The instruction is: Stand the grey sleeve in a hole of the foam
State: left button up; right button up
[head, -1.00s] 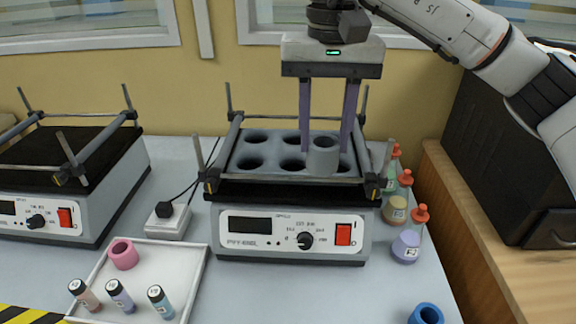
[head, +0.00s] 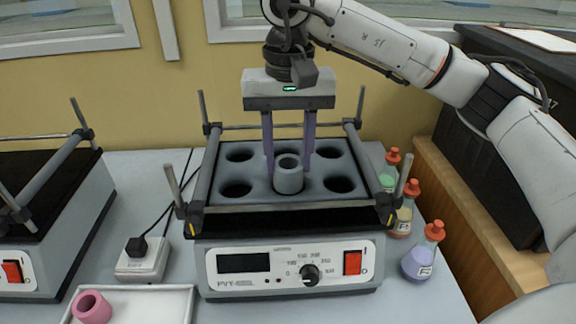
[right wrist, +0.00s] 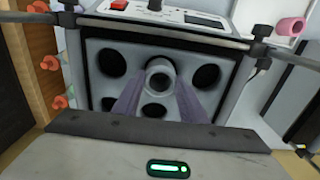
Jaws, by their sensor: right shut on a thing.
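The grey sleeve (head: 289,180) is upright between the fingers of my right gripper (head: 288,172), which is shut on it. It is at the front middle hole of the grey foam (head: 212,172) on the centre shaker. Its lower end meets the hole area; I cannot tell how deep it sits. In the right wrist view the sleeve (right wrist: 160,74) shows its open top between the fingertips, in line with the middle of the row nearest the control panel. The other holes look dark and empty. My left gripper is not in view.
Metal rails and posts (head: 203,174) frame the foam. Bottles with red caps (head: 420,252) stand at the right. A white tray (head: 180,300) with a pink ring (head: 92,306) is at the lower left. A second shaker (head: 60,205) stands at the left.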

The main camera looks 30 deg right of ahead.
notch_tip(320, 180, down, 2)
jog(key=shift+f, duration=0.35)
jog(key=o, duration=1)
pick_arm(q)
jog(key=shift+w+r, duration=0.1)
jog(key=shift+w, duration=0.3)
pick_arm(e)
jog(key=shift+r, duration=0.1)
